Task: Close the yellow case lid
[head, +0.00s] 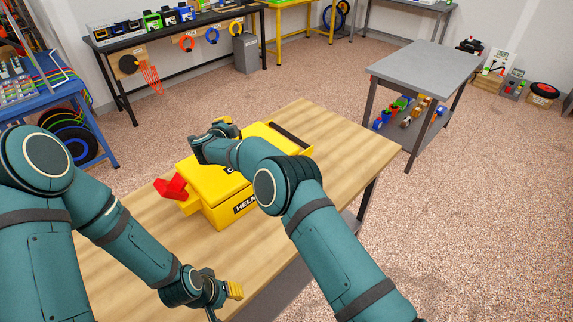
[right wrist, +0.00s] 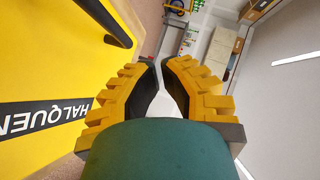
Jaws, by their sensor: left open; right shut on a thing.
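The yellow case (head: 203,183) sits on the wooden table, with black lettering on its near side. A red part (head: 171,188) stands at its left end. My right arm crosses over the case and hides its middle, so I cannot tell how far the lid is open. My right gripper (head: 226,126) is at the case's far side. My left gripper (head: 228,292) is open and empty over the near table edge, apart from the case.
The wooden table (head: 335,140) has bare top to the right of the case and in front of it. A grey table (head: 425,65) stands at the back right. A black bench (head: 175,32) with several tools and a blue shelf (head: 55,85) stand at the back left.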

